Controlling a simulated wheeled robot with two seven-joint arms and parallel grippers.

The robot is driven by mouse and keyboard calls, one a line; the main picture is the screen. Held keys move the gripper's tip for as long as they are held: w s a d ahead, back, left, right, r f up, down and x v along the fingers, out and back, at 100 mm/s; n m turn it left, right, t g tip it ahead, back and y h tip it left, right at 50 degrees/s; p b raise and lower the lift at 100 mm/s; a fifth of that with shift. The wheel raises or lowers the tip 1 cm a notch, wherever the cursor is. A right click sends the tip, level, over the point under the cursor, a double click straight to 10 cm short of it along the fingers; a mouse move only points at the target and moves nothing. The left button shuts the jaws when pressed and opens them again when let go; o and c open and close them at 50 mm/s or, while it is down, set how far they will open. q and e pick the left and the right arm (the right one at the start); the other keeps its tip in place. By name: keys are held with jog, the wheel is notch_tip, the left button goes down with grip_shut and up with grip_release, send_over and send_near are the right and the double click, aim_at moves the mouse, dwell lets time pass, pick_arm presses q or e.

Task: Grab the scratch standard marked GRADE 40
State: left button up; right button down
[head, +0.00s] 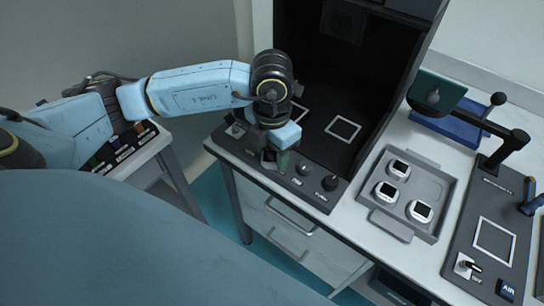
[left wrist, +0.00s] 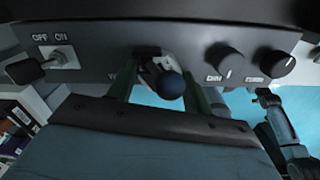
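No label reading GRADE 40 is legible in either view, so I cannot pick out that scratch standard. My left gripper (head: 279,162) is over the front control panel (head: 318,192) of a dark booth. In the left wrist view its two green fingers (left wrist: 162,95) stand apart on either side of a ball-tipped lever (left wrist: 171,86), with gaps visible beside the ball. The gripper is open and holds nothing that I can see. My right gripper is not in view.
A grey tray (head: 445,180) with 3 white pieces with dark square faces stands right of the booth. A dark station (head: 507,215) is farther right. A side table (head: 150,150) with a rack of coloured, labelled items (head: 108,152) is at left. Two knobs and an OFF/ON switch (left wrist: 58,58) flank the lever.

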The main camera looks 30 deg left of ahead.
pick_arm(q)
jog(key=c, duration=0.6)
jog(key=shift+r, duration=0.1)
